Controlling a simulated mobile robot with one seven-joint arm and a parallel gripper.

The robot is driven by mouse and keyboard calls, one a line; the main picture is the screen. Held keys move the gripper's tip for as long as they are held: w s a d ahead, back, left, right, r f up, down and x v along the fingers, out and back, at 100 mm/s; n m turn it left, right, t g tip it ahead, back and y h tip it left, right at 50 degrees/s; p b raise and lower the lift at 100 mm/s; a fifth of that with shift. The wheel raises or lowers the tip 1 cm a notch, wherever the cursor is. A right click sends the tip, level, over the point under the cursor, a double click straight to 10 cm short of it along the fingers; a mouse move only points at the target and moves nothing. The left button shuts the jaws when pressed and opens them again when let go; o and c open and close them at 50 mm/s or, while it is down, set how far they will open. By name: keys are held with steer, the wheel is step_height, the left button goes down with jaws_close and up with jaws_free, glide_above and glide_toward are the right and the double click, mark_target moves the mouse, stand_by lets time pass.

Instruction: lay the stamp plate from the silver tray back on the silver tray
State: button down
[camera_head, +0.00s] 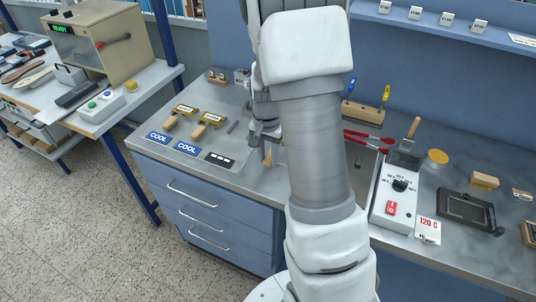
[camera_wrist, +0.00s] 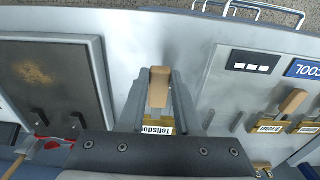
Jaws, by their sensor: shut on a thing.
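My gripper (camera_head: 264,136) is shut on a stamp plate with a wooden handle (camera_head: 268,156). In the wrist view, the handle (camera_wrist: 158,88) lies between the two fingers (camera_wrist: 159,105), and the plate's brass edge and white name label (camera_wrist: 158,130) show below it. The silver tray (camera_head: 238,146) is left of my gripper in the head view and right of it in the wrist view (camera_wrist: 222,98). Two other stamp plates with wooden handles (camera_head: 182,110) (camera_head: 210,118) lie on it. The tray place by the black label (camera_head: 219,159) holds no plate.
Blue COOL labels (camera_head: 187,148) mark the tray's front. A dark plate with a brown patch (camera_wrist: 35,75) is left of my gripper in the wrist view. Red-handled tongs (camera_head: 368,139) and a control box (camera_head: 396,190) stand to the right. My arm hides the middle of the bench.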

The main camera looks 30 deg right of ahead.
steer(key=shift+f+b, duration=1.7)
steer(key=shift+f, duration=0.8)
steer(key=c, duration=0.5)
jaws_free()
steer(key=shift+r, duration=0.1)
steer(key=r, duration=0.5)
steer(key=r+p, duration=0.1)
steer(key=r, duration=1.1)
steer(key=shift+s+a+r, duration=0.15)
steer(key=shift+s+a, duration=0.05)
steer(key=shift+a, duration=0.1)
